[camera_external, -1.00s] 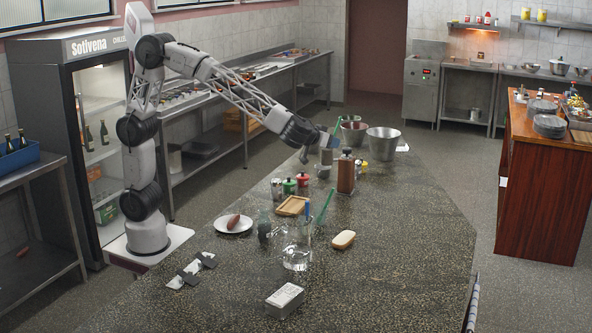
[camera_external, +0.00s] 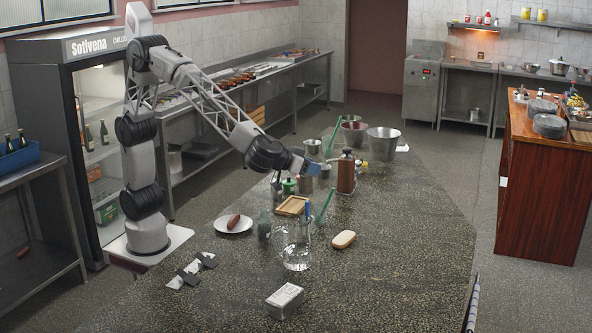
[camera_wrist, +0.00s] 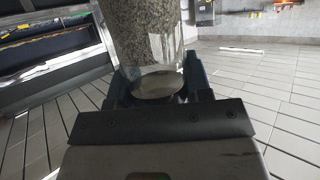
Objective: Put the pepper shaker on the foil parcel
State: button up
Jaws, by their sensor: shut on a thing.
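My gripper (camera_external: 315,168) is above the far half of the stone counter, near the cluster of jars. In the wrist view my gripper (camera_wrist: 158,88) is shut around a clear cylinder with speckled grey contents, which I take as the pepper shaker (camera_wrist: 145,35). Its top is cut off by the frame edge. In the external view I cannot make out the held shaker clearly. A silvery-white block, which looks like the foil parcel (camera_external: 285,301), lies at the counter's near end, well away from my gripper. Its top is clear.
Between them stand a glass jug (camera_external: 297,248), a wooden board (camera_external: 293,206), a plate with a sausage (camera_external: 233,224), a dark green bottle (camera_external: 264,225) and a bread roll (camera_external: 343,240). A tall brown bottle (camera_external: 346,175) is right of my gripper. The counter's near right is bare.

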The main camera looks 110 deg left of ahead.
jog(key=s+d+m+t+h, duration=0.1)
jog(key=s+d, duration=0.3)
jog(key=d, duration=1)
jog(key=s+d+m+t+h, duration=0.1)
jog(key=s+d+m+h, duration=0.15)
jog(key=d, duration=1.15)
notch_tip(320, 180, down, 11)
jog(key=shift+s+a+n+y, duration=0.15)
jog(key=shift+s+n+y, duration=0.1)
jog(key=shift+n+y, duration=0.15)
jog(key=shift+w, duration=0.1)
jog(key=w+d, duration=0.3)
jog(key=w, duration=0.4)
jog(key=w+d+f, duration=0.1)
jog(key=w+d, duration=0.2)
jog(key=w, duration=0.4)
jog(key=shift+w+d+f, duration=0.15)
jog(key=shift+w+f, duration=0.05)
jog(key=shift+w, duration=0.05)
jog(key=shift+f, duration=1.8)
